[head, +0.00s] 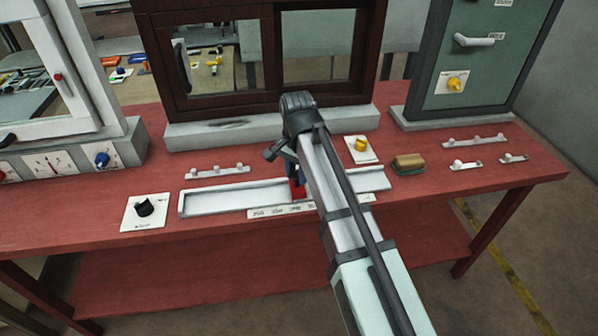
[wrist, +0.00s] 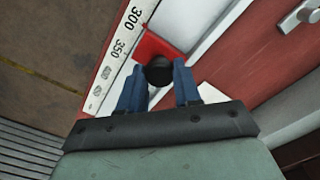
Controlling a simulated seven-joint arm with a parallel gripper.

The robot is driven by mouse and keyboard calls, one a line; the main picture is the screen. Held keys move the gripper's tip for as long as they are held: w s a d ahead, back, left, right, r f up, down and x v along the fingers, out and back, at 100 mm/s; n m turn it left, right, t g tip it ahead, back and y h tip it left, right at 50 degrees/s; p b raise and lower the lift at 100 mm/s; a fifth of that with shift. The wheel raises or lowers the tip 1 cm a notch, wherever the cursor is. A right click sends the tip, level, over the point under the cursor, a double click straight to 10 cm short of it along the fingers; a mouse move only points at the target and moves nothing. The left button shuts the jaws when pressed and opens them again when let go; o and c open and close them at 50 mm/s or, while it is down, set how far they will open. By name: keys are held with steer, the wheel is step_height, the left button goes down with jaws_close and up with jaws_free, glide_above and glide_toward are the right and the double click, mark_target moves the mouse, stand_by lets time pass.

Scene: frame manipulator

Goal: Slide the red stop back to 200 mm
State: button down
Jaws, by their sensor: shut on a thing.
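The red stop (head: 297,191) sits on the white rail (head: 225,199) that lies along the front of the red table. It also shows in the wrist view (wrist: 152,46), with a round black knob (wrist: 158,72) on it. My gripper (wrist: 158,82) is shut on the knob, one blue finger on each side. The scale strip (wrist: 120,55) beside the rail reads 300 and 350 in the wrist view, and the stop is next to the stretch between these marks. In the head view my arm hides part of the rail and the scale.
A black dial on a white plate (head: 144,210) lies left of the rail. A yellow knob (head: 360,144) and a sponge-like block (head: 408,163) are to the right. A dark window frame (head: 267,97) stands behind. The rail left of the stop looks clear.

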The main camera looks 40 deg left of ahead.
steer(key=s+a, duration=0.7)
steer(key=shift+a, duration=0.1)
steer(key=c, duration=0.8)
jaws_free()
steer(key=shift+c, duration=0.2)
steer(key=shift+o, duration=0.3)
steer(key=shift+r, duration=0.1)
step_height(320, 180, up, 14)
steer(key=shift+f, duration=0.2)
